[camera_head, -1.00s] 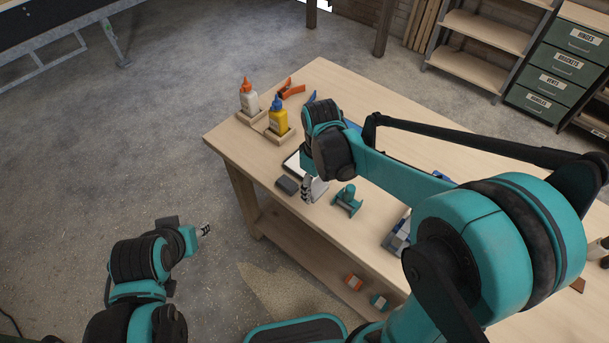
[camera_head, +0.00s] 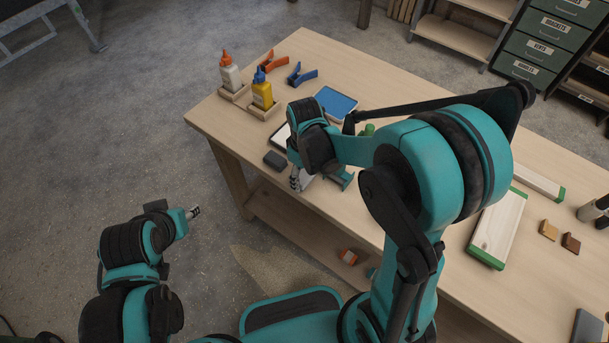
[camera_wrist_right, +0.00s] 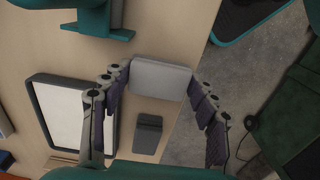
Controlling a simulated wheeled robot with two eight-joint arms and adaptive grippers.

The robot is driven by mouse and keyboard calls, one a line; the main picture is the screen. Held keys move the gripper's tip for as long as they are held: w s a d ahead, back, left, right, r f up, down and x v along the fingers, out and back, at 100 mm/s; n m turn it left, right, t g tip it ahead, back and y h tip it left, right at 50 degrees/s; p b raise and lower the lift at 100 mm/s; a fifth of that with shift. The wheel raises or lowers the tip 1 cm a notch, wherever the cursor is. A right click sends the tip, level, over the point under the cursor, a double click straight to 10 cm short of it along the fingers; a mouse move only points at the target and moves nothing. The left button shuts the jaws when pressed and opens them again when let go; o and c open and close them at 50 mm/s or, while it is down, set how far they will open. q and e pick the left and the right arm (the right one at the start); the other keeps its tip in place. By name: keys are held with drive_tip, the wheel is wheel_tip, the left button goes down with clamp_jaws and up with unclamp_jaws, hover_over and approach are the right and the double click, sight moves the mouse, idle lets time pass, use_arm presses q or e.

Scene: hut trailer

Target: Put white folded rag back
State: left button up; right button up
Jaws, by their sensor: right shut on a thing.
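The white folded rag (camera_wrist_right: 160,78) is a pale grey-white flat block between the fingers of my right gripper (camera_wrist_right: 160,92) in the right wrist view. It is close above the table's near edge; I cannot tell if it touches the wood. In the head view my right gripper (camera_head: 296,180) is at the table's near edge, with a pale bit of the rag (camera_head: 307,182) beside it. A dark-framed tray with a white inside (camera_wrist_right: 70,115) lies next to it, partly hidden by a finger. My left gripper (camera_head: 194,212) hangs over the floor, away from the table; its jaws are too small to judge.
A dark grey block (camera_head: 275,160) lies between the framed tray and the edge. A teal tool (camera_head: 343,178) stands right of the gripper. Glue bottles (camera_head: 262,92), clamps (camera_head: 302,75) and a blue tray (camera_head: 336,102) are behind. A green-ended board (camera_head: 497,228) lies right.

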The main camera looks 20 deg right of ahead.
drive_tip(key=shift+f, duration=0.15)
drive_tip(key=o, duration=1.1)
